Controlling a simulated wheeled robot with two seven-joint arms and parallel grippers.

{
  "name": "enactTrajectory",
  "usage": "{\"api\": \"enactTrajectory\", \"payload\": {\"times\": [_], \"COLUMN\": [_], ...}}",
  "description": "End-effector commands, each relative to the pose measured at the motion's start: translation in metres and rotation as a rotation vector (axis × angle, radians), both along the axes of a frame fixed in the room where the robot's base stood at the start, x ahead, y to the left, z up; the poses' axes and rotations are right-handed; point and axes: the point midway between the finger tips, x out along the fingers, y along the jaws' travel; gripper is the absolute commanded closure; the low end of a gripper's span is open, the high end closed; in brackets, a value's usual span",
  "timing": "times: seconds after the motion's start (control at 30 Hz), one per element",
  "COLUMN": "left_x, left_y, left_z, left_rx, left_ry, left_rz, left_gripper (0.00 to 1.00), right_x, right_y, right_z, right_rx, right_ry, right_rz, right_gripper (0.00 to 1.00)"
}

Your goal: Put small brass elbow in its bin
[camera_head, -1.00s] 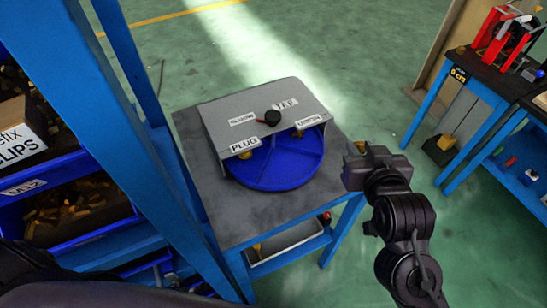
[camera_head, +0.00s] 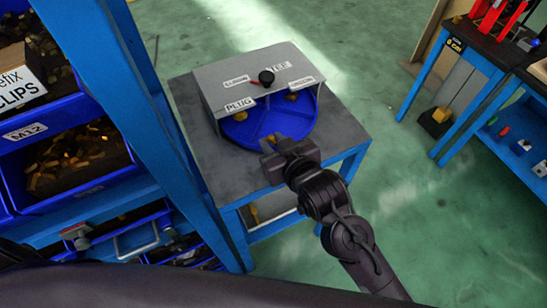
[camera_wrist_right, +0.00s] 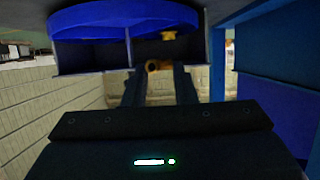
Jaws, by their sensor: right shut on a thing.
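My right gripper (camera_head: 272,146) is shut on a small brass piece, the elbow, at the near right edge of the blue round tray. In the right wrist view the brass elbow (camera_wrist_right: 156,66) sits between the fingertips, below the tray's rim in the picture. The blue divided tray (camera_head: 262,126) lies partly under a grey housing (camera_head: 222,88) on a stand. The housing bears PLUG, TEE and two blurred labels, the left one probably ELBOW. A brass part (camera_head: 292,97) sits in the tray below the right label. The rear compartments are hidden. My left gripper is not in view.
A black knob (camera_head: 266,77) stands on the housing. A blue shelf post (camera_head: 125,90) rises close at the left, beside blue bins of brass parts (camera_head: 72,160). A blue workbench (camera_head: 480,65) stands at the right. Open green floor lies between stand and bench.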

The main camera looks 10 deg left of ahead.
Motion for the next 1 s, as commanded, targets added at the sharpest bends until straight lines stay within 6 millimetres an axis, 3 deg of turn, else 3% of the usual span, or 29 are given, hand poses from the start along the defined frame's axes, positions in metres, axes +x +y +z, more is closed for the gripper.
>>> {"api": "enactTrajectory", "payload": {"times": [0.1,0.57,0.97,1.0], "left_x": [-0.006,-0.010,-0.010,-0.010], "left_y": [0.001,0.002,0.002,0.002], "left_z": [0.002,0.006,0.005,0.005], "left_rx": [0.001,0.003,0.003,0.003], "left_ry": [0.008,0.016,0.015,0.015], "left_rz": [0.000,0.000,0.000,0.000], "left_gripper": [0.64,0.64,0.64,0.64], "right_x": [0.000,0.000,0.000,0.000], "right_y": [0.000,0.000,0.000,0.000], "right_z": [-0.024,-0.077,-0.083,-0.084], "right_rx": [-0.002,0.000,0.001,0.001], "right_ry": [0.002,0.001,0.000,0.000], "right_rz": [0.000,0.000,0.000,0.000], "right_gripper": [0.97,0.97,0.97,0.74]}}
